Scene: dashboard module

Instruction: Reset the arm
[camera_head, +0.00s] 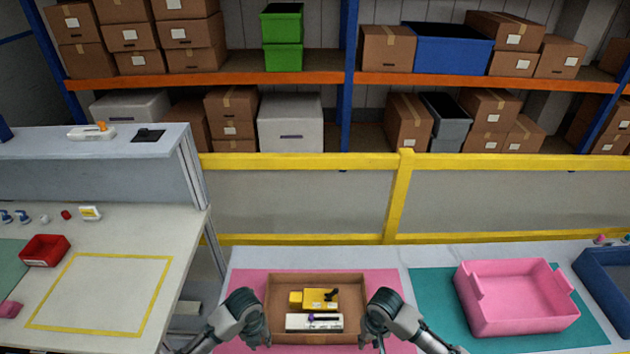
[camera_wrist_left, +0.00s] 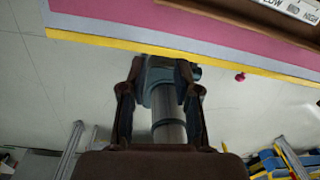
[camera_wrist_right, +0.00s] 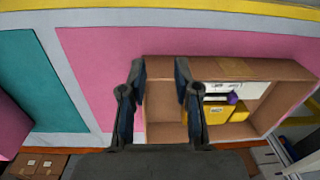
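My left gripper (camera_head: 252,318) is beside the left side of an open brown box (camera_head: 318,279). In the left wrist view its two fingers (camera_wrist_left: 160,78) are apart, with part of my own body behind them. My right gripper (camera_head: 376,314) is beside the box's right side. In the right wrist view its fingers (camera_wrist_right: 160,80) are apart and hold nothing, with the box (camera_wrist_right: 215,68) just behind.
The brown box stands on a pink mat (camera_head: 250,283). A pink bin (camera_head: 510,315) stands on a teal mat (camera_head: 432,305) to the right, with a blue bin (camera_head: 607,285) beyond. A desk with a red tray (camera_head: 45,251) is at left. A yellow-railed barrier (camera_head: 300,212) stands behind.

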